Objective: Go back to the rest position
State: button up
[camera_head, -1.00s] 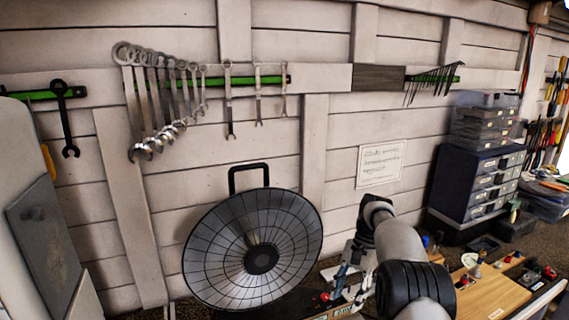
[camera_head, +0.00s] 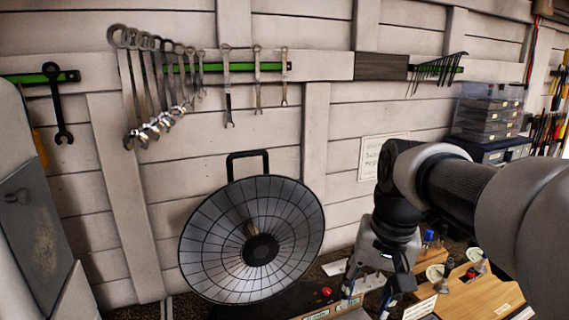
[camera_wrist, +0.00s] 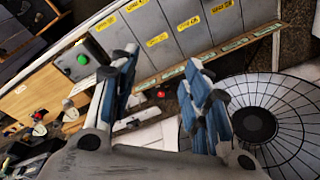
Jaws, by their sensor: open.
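My gripper (camera_head: 368,285) hangs pointing down at the lower middle right in the head view, in front of the work surface. In the wrist view my gripper (camera_wrist: 160,90) shows two blue-padded fingers spread well apart, with nothing between them. It is open and empty. Behind the fingers in the wrist view lie a pale bench edge and a small red knob (camera_wrist: 161,93). My arm crosses the right side of the head view and hides part of the bench and cabinets.
A round, dark-ribbed dish (camera_head: 225,240) stands left of my gripper. A wooden board (camera_head: 480,291) with small fittings lies at the lower right. Wrenches (camera_head: 150,85) hang on the plank wall. Stacked drawer boxes (camera_head: 488,118) stand at the right. Grey panels with yellow labels (camera_wrist: 185,22) show in the wrist view.

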jog(key=s+f+n+t+b, duration=0.1)
jog(key=s+f, duration=0.3)
jog(key=s, duration=0.5)
jog(key=s+f+n+t+b, duration=0.1)
jog(key=s+f+n+t, duration=0.1)
jog(key=s, duration=0.6)
jog(key=shift+s+f+n+h, duration=0.3)
jog(key=shift+s+f+h, duration=0.1)
jog(key=shift+f, duration=0.45)
jog(key=shift+a, duration=0.1)
